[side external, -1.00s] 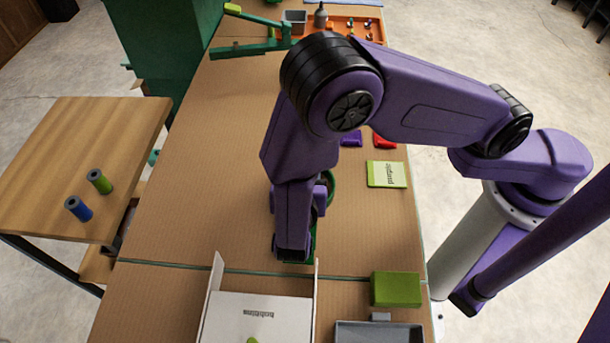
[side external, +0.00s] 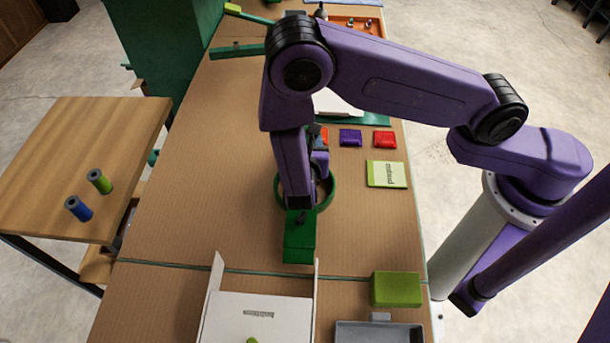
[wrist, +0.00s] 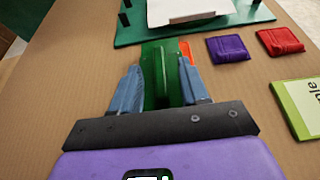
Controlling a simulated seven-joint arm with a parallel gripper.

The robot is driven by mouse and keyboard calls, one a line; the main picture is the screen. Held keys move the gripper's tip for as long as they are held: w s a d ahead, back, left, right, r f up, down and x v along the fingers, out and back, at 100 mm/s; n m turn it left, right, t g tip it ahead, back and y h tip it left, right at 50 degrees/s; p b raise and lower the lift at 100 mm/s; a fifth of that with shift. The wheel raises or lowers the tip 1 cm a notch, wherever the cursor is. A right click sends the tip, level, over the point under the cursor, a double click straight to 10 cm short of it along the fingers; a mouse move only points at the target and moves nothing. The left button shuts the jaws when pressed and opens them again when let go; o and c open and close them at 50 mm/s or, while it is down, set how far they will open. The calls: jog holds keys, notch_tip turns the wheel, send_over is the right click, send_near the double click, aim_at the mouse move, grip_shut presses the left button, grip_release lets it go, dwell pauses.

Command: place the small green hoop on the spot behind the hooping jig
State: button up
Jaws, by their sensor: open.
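The small green hoop (side external: 329,192) shows in the side view as a dark green ring on the cardboard-coloured mat, with a green block and dark knob at its near side. My arm's lower end hides part of the ring. In the wrist view my gripper (wrist: 161,68) is open, with its blue-grey fingers on either side of a green piece (wrist: 158,78). I cannot tell whether they touch it. A dark green board with posts, apparently the hooping jig (wrist: 128,35), lies beyond, holding a white sheet. It also shows partly behind my arm in the side view (side external: 376,121).
Purple (side external: 350,137) and red (side external: 384,139) pads and a light green booklet (side external: 386,174) lie to the right. A white open box (side external: 255,315), a green block (side external: 396,289) and a grey tray (side external: 378,332) are at the near end. The mat's left side is clear.

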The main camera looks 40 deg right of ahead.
grip_shut()
jog(key=shift+r, duration=0.15)
